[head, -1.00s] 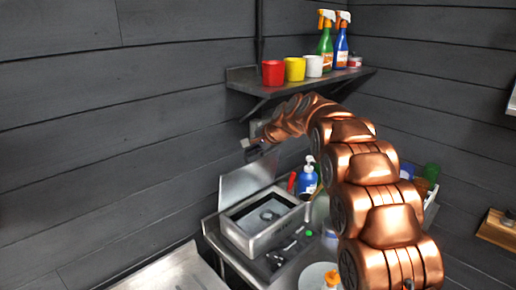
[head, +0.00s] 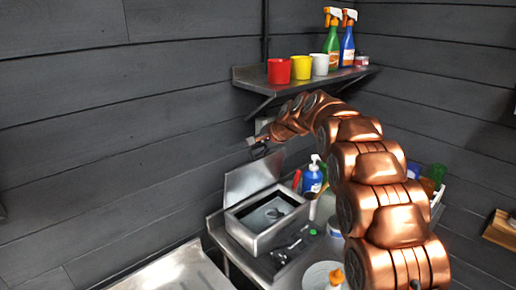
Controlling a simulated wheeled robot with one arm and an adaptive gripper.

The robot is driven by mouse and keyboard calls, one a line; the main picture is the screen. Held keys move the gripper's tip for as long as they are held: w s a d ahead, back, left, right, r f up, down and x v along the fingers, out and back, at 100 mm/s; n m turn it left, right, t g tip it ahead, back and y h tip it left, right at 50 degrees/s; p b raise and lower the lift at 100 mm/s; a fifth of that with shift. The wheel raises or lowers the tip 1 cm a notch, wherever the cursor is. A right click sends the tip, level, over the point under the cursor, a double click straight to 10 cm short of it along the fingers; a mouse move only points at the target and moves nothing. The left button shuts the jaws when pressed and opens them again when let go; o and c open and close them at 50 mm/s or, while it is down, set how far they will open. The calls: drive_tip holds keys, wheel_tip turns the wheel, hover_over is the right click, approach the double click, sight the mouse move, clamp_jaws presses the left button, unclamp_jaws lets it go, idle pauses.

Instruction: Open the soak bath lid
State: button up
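The soak bath (head: 262,240) is an open-topped steel box on the metal counter. Its lid (head: 250,180) stands raised, roughly upright, along the back-left side of the bath, and the dark inside shows with something grey in it. My gripper (head: 258,151) is at the end of my copper arm, close to the lid's upper edge. It is small and dark here, so I cannot tell whether it touches the lid or how its fingers stand.
A wall shelf (head: 262,78) with red, yellow and white cups and two spray bottles hangs above my wrist. A blue pump bottle (head: 312,178) stands right of the bath. Loose utensils (head: 292,243) lie in front. My arm hides part of the counter's right side.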

drive_tip(key=v, duration=1.2)
drive_tip(key=s+d+f+n+g+h, duration=0.2)
drive_tip(key=s+f, duration=0.4)
drive_tip(key=s, duration=1.1)
drive_tip(key=s+d+f+n+g+h+b, duration=0.1)
drive_tip(key=s+d+f+n+g, duration=0.3)
drive_tip(key=s, duration=1.4)
drive_tip(key=s+d+f+n+g+h, duration=0.2)
drive_tip(key=s+f, duration=0.8)
drive_tip(key=s, duration=0.8)
drive_tip(key=d+n+h, duration=0.1)
drive_tip(key=d+n, duration=0.1)
drive_tip(key=d, duration=0.1)
drive_tip(key=shift+s+g+b, duration=0.2)
drive_tip(key=shift+g+b, duration=0.15)
drive_tip(key=shift+g, duration=0.05)
